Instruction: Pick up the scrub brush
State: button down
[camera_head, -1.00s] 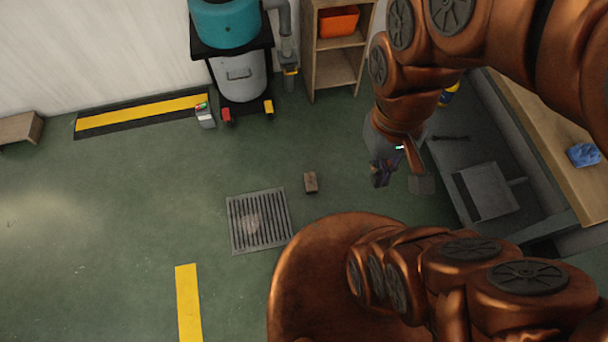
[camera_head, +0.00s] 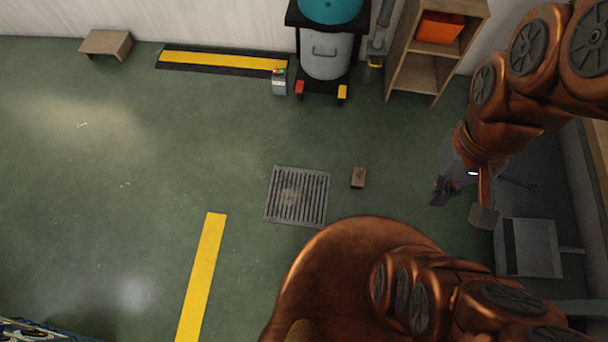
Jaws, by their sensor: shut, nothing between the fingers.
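A small brown block (camera_head: 358,177) lies on the green floor, just right of the floor drain; it could be the scrub brush, but I see no bristles and cannot tell. No other thing in view is clearly a scrub brush. My gripper (camera_head: 440,190) is to the right of the block, clearly apart from it in the picture. It is shut and holds nothing. Part of it is hidden by my own arm.
A metal floor drain (camera_head: 297,196) lies left of the block. A teal and grey vacuum (camera_head: 326,55) and a wooden shelf (camera_head: 405,72) with an orange bin (camera_head: 439,27) stand at the back. A grey dustpan-like thing (camera_head: 535,248) lies right. Left floor is largely clear.

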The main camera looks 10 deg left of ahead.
aim_at(358, 176)
jog(key=k, duration=1.3)
jog(key=u, duration=0.55)
jog(key=i, duration=0.6)
jog(key=u, duration=0.45)
jog(key=i, duration=0.95)
jog(key=z, duration=0.35)
